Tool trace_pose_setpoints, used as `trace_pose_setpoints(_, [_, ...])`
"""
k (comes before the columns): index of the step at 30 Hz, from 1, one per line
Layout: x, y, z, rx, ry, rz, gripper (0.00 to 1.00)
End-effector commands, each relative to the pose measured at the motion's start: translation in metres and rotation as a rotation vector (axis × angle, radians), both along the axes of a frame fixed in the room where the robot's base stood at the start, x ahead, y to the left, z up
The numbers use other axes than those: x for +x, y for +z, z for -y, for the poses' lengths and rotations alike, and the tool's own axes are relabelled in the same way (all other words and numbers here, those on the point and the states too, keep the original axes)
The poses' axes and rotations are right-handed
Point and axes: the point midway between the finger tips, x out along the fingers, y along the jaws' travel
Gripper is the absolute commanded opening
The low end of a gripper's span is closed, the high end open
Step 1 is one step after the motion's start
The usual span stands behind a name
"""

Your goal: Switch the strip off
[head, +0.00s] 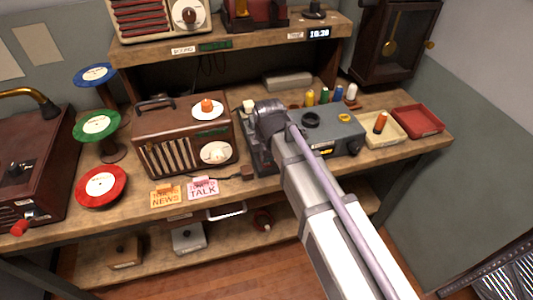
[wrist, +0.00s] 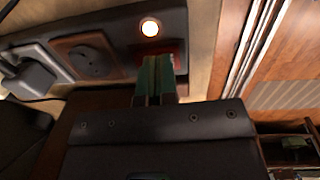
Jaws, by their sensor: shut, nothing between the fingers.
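The power strip (wrist: 115,22) is dark and runs across the top of the wrist view. A round light (wrist: 150,28) on the strip glows. A red switch (wrist: 178,52) lies beside the light, partly hidden by my fingers. My gripper (wrist: 158,62) is shut and empty, with its green fingertips over the switch's edge; I cannot tell whether they touch it. In the head view my arm hides the gripper and most of the strip.
A brown radio (head: 185,135) stands left of my arm, and a grey box (head: 335,130) stands close on its right. Thread spools (head: 323,95) stand behind. A cream tray (head: 383,138) and a red tray (head: 418,122) lie at the bench's right end.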

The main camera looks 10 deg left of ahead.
Motion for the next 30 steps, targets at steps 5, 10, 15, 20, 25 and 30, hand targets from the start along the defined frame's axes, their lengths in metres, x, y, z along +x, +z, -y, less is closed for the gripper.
trace_pose_setpoints(5, [0.000, 0.001, 0.000, 0.000, 0.000, 0.000, 0.00])
trace_pose_setpoints(10, [-0.001, 0.018, 0.001, 0.000, -0.001, 0.000, 0.00])
trace_pose_setpoints(15, [-0.004, 0.056, 0.005, 0.000, -0.004, 0.000, 0.00])
trace_pose_setpoints(20, [-0.008, 0.097, 0.007, 0.000, -0.003, 0.000, 0.00])
trace_pose_setpoints(25, [-0.013, 0.132, 0.009, 0.000, -0.003, 0.000, 0.00])
trace_pose_setpoints(30, [-0.014, 0.141, 0.010, 0.000, -0.003, 0.000, 0.00])
